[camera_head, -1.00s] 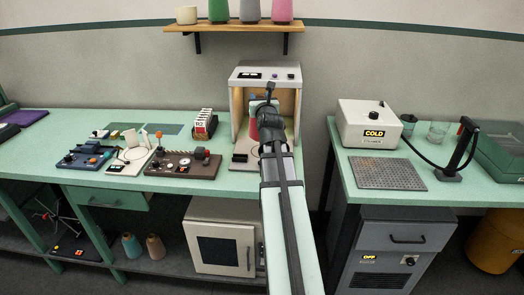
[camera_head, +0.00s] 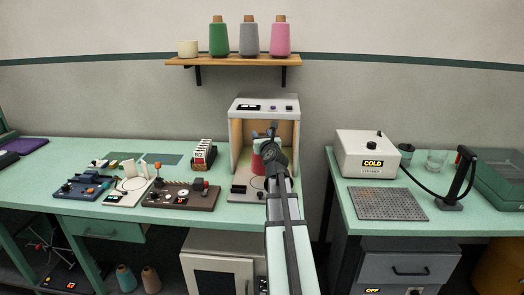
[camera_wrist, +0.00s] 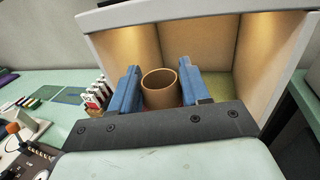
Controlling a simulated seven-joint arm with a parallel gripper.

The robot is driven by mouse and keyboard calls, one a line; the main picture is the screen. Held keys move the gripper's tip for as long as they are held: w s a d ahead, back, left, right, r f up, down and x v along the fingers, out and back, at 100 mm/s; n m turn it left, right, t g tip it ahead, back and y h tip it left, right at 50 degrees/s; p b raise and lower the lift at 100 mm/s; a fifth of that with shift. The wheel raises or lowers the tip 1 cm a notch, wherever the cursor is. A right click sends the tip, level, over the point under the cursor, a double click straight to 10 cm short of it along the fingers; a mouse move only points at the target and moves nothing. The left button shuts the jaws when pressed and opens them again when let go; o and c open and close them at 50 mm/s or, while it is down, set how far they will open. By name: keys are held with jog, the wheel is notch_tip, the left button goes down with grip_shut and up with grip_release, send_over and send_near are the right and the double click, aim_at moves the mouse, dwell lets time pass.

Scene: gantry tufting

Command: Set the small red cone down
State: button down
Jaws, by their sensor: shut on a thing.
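The small red cone (camera_head: 257,164) is inside the open-fronted grey booth (camera_head: 234,130), low in front of its lit back wall. In the wrist view the open top of its tan tube (camera_wrist: 159,88) shows between my two blue fingers. My gripper (camera_wrist: 159,84) is shut on the cone, one finger on each side. The cone looks about upright. My arm hides part of it in the head view, and I cannot tell whether its base touches the booth floor.
The booth walls stand close on both sides of my gripper. A card rack (camera_head: 204,154) stands left of the booth, with a brown control box (camera_head: 180,197) in front. A shelf (camera_head: 235,61) with spools hangs above.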

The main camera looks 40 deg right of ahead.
jog(key=shift+f, duration=2.45)
jog(key=c, duration=0.5)
grip_release()
jog(key=shift+v, duration=3.75)
